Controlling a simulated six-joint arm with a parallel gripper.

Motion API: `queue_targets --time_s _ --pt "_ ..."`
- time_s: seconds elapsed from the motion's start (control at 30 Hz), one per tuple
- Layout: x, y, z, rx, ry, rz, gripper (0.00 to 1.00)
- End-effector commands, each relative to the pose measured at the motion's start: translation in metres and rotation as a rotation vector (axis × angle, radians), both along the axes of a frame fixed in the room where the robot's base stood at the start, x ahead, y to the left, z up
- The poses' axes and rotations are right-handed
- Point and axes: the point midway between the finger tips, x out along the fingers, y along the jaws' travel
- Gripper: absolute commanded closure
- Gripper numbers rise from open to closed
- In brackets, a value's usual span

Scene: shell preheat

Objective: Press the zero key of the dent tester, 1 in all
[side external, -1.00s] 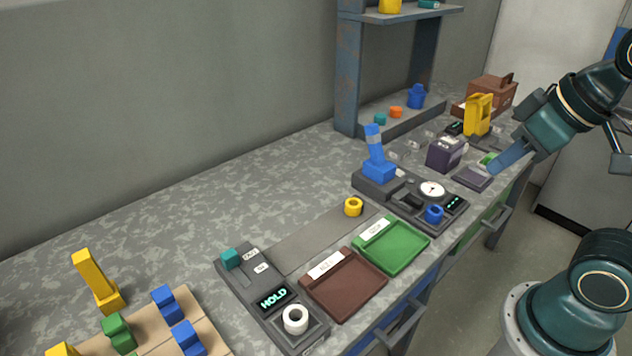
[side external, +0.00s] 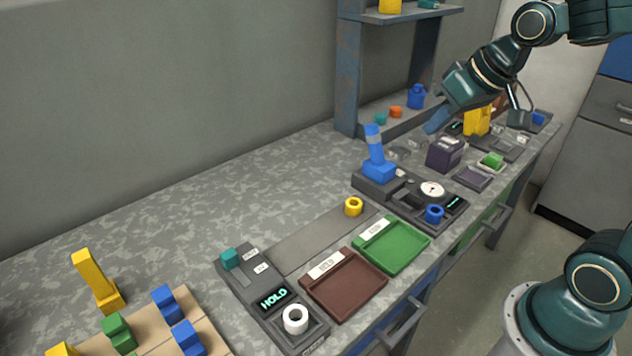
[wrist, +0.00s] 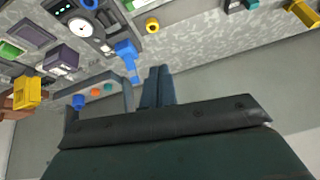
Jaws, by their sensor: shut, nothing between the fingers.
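I cannot tell for sure which machine is the dent tester, as the small labels are unreadable. One candidate is the dark unit (side external: 400,196) with a white dial (side external: 432,189), a small lit display (side external: 455,202) and a blue lever (side external: 376,155); the lever also shows in the wrist view (wrist: 125,52). Another dark unit (side external: 249,284) reads HOLD and carries a teal block (side external: 230,258) beside small white labelled keys (side external: 260,267). My gripper (side external: 436,124) is shut and empty, raised above the bench beyond the blue lever. Its closed fingers show in the wrist view (wrist: 159,72).
A brown tray (side external: 344,306) and a green tray (side external: 414,262) lie between the two units. A yellow ring (side external: 353,206) sits behind them. The back left bench is clear.

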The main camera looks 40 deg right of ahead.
Motion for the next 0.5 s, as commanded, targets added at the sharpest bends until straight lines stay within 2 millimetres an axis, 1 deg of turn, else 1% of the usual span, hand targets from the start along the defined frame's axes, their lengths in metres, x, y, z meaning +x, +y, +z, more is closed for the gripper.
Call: queue_targets --time_s 0.03,0.1,0.37,0.5 --pt "0.009 -0.005 -0.003 0.009 0.001 -0.011 1.0" --pt "0.021 -0.011 -0.006 0.022 -0.005 -0.022 1.0" --pt "0.062 -0.036 -0.022 0.071 -0.026 -0.068 1.0" --pt "0.082 -0.052 -0.034 0.1 -0.041 -0.097 1.0"
